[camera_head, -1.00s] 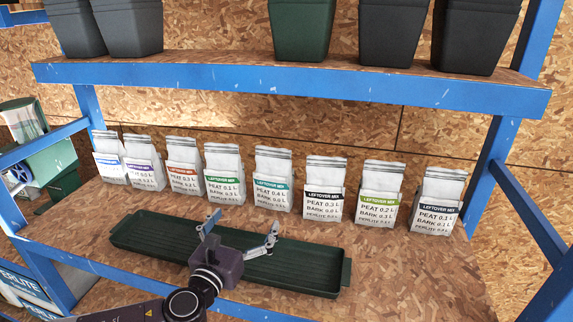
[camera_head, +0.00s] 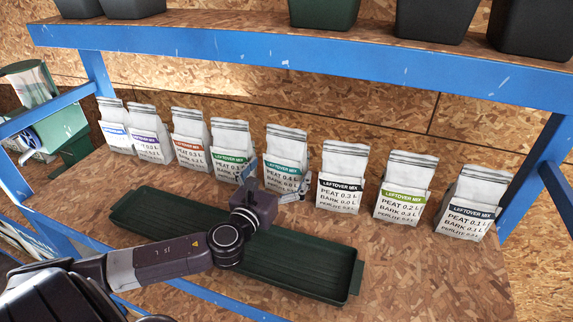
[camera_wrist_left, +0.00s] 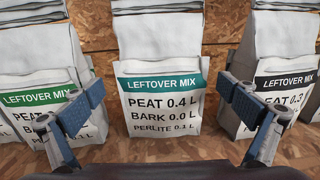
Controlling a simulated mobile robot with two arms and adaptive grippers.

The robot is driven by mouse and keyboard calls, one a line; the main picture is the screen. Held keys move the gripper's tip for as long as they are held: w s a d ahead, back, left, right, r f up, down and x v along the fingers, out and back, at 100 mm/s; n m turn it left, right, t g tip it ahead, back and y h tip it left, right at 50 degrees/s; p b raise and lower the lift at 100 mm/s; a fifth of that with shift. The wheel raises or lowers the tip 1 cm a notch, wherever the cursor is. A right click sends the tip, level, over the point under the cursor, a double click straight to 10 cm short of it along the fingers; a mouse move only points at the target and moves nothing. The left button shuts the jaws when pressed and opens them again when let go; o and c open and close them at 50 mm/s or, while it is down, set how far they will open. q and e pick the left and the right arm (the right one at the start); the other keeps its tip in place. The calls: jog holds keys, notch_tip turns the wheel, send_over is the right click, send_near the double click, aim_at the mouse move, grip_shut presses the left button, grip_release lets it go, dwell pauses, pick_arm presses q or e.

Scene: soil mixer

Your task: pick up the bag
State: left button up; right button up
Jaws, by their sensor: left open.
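A row of several white bags labelled "LEFTOVER MIX" stands upright on the wooden shelf. The bag with the teal label (camera_head: 286,160) is in the middle of the row, and it is centred in the left wrist view (camera_wrist_left: 162,105), reading PEAT 0.4 L. My left gripper (camera_head: 273,186) is open just in front of this bag. In the left wrist view its fingers (camera_wrist_left: 166,100) are spread to either side of the teal-label bag, not closed on it. The green-label bag (camera_wrist_left: 40,90) and the dark-label bag (camera_wrist_left: 285,75) stand close on each side. My right gripper does not show.
A long dark green tray (camera_head: 310,268) lies on the shelf beneath my left arm. A blue-edged upper shelf (camera_head: 300,60) with dark pots (camera_head: 437,18) hangs above the bags. A blue post (camera_head: 535,175) stands at the right. Bare board lies right of the tray.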

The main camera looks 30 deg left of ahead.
pick_arm(q)
jog(key=shift+w+a+f+p, duration=0.1)
jog(key=shift+w+a+p, duration=0.1)
jog(key=shift+w, duration=0.75)
jog(key=shift+w+a+f+p, duration=0.1)
jog(key=shift+w+p, duration=0.05)
jog(key=shift+w, duration=0.75)
jog(key=c, duration=1.3)
